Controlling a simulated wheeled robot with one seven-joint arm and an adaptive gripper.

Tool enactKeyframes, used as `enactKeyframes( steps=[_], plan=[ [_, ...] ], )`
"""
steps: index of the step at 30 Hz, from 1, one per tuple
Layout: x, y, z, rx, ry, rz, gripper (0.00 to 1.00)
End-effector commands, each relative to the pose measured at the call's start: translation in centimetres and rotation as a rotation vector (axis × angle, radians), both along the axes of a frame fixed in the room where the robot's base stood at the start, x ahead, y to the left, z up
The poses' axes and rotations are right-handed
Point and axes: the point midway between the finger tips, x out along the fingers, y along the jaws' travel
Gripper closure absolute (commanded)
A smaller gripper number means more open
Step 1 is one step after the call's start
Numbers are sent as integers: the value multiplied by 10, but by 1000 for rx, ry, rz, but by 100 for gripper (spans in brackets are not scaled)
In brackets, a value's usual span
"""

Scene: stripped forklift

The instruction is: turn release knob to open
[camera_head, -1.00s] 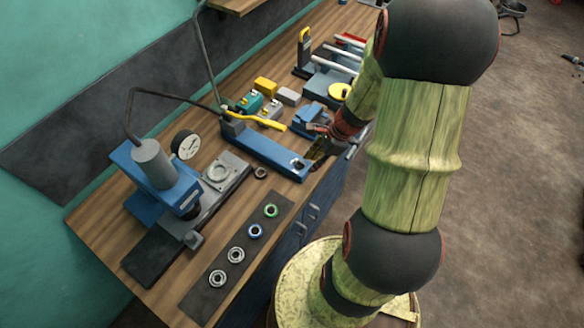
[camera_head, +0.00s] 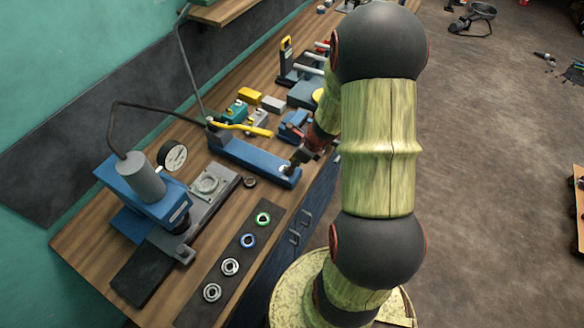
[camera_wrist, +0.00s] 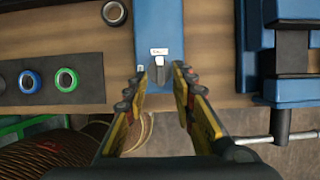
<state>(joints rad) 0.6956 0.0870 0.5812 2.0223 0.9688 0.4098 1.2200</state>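A blue pump body (camera_head: 256,162) with a yellow lever (camera_head: 243,128) lies on the wooden bench. Its near end shows in the wrist view (camera_wrist: 158,20), with a small white label and a grey release knob (camera_wrist: 158,70) below the label. My gripper (camera_wrist: 157,80) is open, one finger on each side of the knob. Whether either finger touches it I cannot tell.
A blue press with a gauge (camera_head: 172,156) stands to the left. A dark mat (camera_head: 206,310) holds several rings at the bench's front edge. Blue fixtures (camera_wrist: 292,90) stand close on the right in the wrist view.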

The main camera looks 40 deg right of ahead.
Motion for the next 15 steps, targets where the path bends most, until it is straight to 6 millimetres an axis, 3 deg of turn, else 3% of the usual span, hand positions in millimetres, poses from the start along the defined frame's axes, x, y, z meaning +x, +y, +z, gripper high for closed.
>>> enactKeyframes(
  steps=[4, 15],
  plan=[
    [4, 2, -11, 0, 0, 0, 74],
    [5, 2, -12, 0, 0, 1, 78]
  ],
)
